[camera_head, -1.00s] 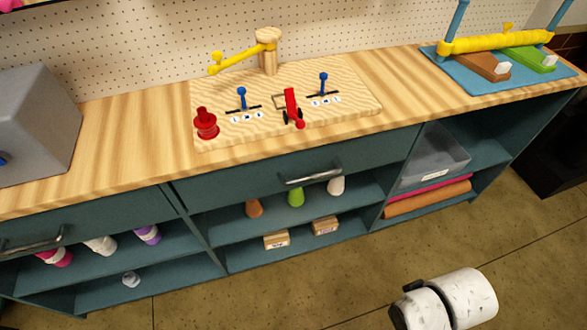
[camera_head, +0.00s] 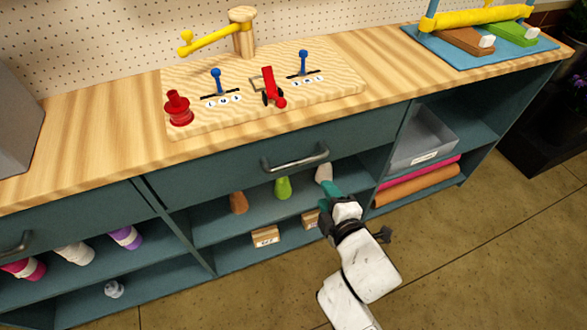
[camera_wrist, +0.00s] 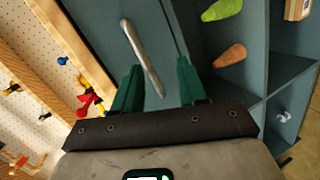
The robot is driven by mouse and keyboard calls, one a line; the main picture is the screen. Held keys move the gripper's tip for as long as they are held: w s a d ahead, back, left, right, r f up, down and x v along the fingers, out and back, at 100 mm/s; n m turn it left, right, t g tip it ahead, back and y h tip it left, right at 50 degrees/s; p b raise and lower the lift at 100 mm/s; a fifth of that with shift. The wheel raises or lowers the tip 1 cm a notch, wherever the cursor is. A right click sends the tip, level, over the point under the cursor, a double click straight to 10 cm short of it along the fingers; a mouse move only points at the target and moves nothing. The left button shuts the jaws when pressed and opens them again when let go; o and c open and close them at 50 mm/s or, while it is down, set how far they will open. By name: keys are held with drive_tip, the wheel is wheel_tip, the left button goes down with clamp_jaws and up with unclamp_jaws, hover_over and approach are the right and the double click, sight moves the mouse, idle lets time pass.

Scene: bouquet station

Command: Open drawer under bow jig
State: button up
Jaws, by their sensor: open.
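The wooden jig board (camera_head: 235,112), with blue levers, a red lever, a red knob and a yellow arm, sits on the counter. Below it is a teal drawer front (camera_head: 225,172) with a grey bar handle (camera_head: 295,158). The drawer looks shut. My gripper (camera_head: 328,194) is in front of the shelves, below and right of the handle in the head view. In the wrist view, its teal fingers (camera_wrist: 158,82) are open and empty. The handle (camera_wrist: 143,58) lies ahead, between the finger directions, with no clear contact.
Open shelves below the drawer hold an orange, a green and a white cone-shaped item and small boxes (camera_head: 265,236). At right are a grey bin (camera_head: 424,140) and rolls (camera_head: 418,185). Another drawer handle (camera_head: 17,243) is at left. The floor in front is clear.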

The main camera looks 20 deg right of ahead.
sight(295, 166)
drive_tip(key=w+a+n, duration=0.1)
drive_tip(key=w, duration=0.3)
drive_tip(key=w+a+n+t+y+b, duration=0.1)
drive_tip(key=w, duration=0.3)
drive_tip(key=w+a+n, duration=0.1)
drive_tip(key=w, duration=0.3)
drive_tip(key=shift+w+a+f+t+b, duration=0.15)
drive_tip(key=shift+w+f+t+b, duration=0.15)
drive_tip(key=shift+t+b, duration=0.1)
drive_tip(key=shift+c, duration=0.3)
clamp_jaws()
